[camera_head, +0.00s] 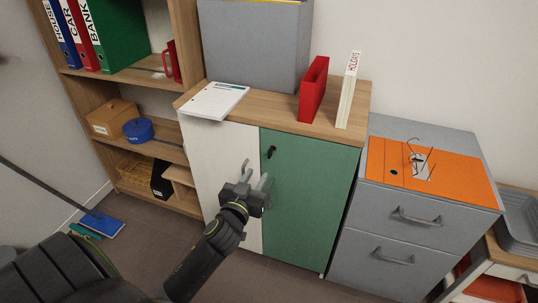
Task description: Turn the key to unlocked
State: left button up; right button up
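A small dark key (271,152) sits in the lock near the upper left edge of the green door (305,205) of a low cabinet. Its exact angle is too small to tell. My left gripper (255,175) is in front of the cabinet doors, below and slightly left of the key in the picture. Its two grey fingers are apart, with nothing seen between them. It does not appear to touch the key. My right gripper is not in view.
A white door (225,160) adjoins the green one. The wooden cabinet top (270,110) holds a paper pad (215,101), a grey box (257,45), a red holder (314,90) and a white binder (348,92). A grey drawer unit (400,240) stands right, open shelves left.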

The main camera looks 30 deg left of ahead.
aim_at(269, 155)
pick_arm(q)
jog(key=x, duration=1)
jog(key=shift+w+a, duration=0.15)
jog(key=shift+w, duration=0.1)
jog(key=shift+c, duration=0.3)
grip_shut()
